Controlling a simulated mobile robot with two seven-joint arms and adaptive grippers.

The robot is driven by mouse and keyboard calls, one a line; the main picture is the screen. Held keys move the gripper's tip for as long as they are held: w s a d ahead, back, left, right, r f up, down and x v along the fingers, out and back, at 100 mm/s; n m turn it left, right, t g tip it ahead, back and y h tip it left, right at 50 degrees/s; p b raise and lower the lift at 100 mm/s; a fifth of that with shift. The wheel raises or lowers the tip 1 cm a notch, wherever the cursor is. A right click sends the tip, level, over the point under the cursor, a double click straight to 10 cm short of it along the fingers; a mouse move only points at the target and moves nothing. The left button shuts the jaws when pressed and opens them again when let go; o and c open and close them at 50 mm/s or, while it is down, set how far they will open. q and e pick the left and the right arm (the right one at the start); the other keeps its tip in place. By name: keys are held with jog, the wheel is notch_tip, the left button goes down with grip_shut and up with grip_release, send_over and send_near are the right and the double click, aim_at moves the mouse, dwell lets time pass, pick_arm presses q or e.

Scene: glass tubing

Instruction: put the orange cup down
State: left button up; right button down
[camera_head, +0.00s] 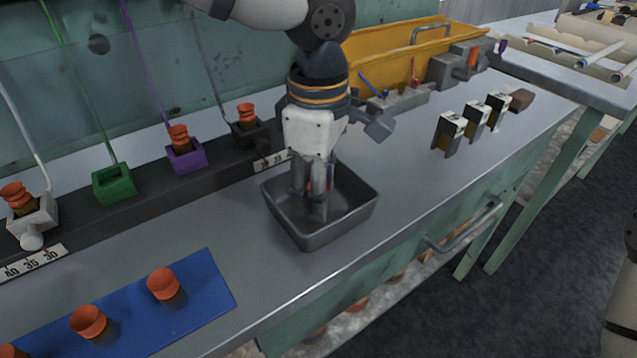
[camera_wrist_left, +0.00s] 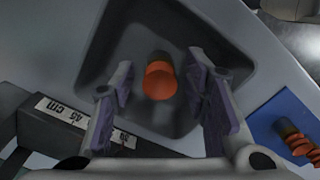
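The orange cup (camera_wrist_left: 160,80), with a darker brownish end, is inside the grey tray (camera_wrist_left: 108,48) in the left wrist view. My left gripper (camera_head: 309,202) points down into the tray (camera_head: 365,208) in the head view. Its two fingers stand on either side of the cup, with a visible gap on both sides, so it is open. In the head view the fingers mostly hide the cup, and only a bit of orange shows. My right gripper is not in view.
A blue mat (camera_head: 208,290) with several orange cups lies at front left. Coloured holders, including a green one (camera_head: 115,184) and a purple one (camera_head: 187,157), line the back. Black-and-white blocks (camera_head: 449,132) and a yellow bin (camera_head: 385,52) stand to the right.

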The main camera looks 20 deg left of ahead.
pick_arm(q)
jog(key=shift+r, duration=0.1)
notch_tip(320, 180, up, 12)
jog(key=shift+p, duration=0.3)
